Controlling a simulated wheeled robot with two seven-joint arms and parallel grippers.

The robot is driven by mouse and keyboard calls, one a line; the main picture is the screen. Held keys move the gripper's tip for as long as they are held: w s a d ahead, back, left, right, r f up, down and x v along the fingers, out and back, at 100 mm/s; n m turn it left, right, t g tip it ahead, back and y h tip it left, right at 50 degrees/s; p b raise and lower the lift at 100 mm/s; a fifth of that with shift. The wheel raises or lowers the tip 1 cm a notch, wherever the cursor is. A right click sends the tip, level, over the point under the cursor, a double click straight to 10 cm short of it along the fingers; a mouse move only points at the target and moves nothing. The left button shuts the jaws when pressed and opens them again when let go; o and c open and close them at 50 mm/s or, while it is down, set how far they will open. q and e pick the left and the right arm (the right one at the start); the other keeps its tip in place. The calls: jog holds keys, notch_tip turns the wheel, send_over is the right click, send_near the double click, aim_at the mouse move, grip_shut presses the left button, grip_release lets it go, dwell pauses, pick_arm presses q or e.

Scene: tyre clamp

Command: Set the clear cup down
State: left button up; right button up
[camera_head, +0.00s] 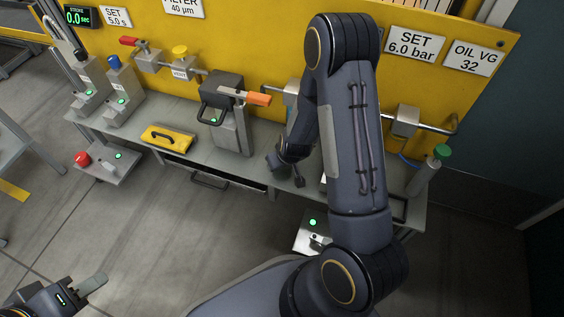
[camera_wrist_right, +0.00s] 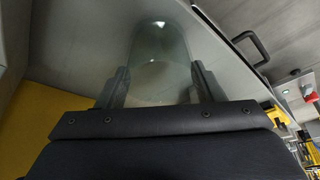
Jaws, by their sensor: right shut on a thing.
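The clear cup (camera_wrist_right: 163,42) shows in the right wrist view as a see-through rounded shape between the two dark fingers of my right gripper (camera_wrist_right: 160,82). The gripper is shut on it. A pale grey surface lies behind the cup, but I cannot tell whether the cup touches it. In the head view my right arm reaches over the bench, its gripper is partly hidden by the arm, and I cannot make out the cup. My left gripper (camera_head: 90,285) is at the lower left, away from the bench. I cannot tell its opening.
The grey bench (camera_head: 260,142) runs along a yellow panel (camera_head: 262,45). On it stand a clamp with an orange handle (camera_head: 257,99), a yellow block with a black handle (camera_head: 168,137) and a green-capped post (camera_head: 441,152). A red button (camera_head: 82,158) sits on a low side shelf.

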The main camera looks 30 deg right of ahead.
jog(key=shift+f, duration=0.35)
jog(key=o, duration=1)
jog(key=shift+c, duration=0.2)
jog(key=shift+r+p, duration=0.35)
jog(key=shift+r, duration=0.25)
jog(key=p+v, duration=0.6)
jog(key=v, duration=0.6)
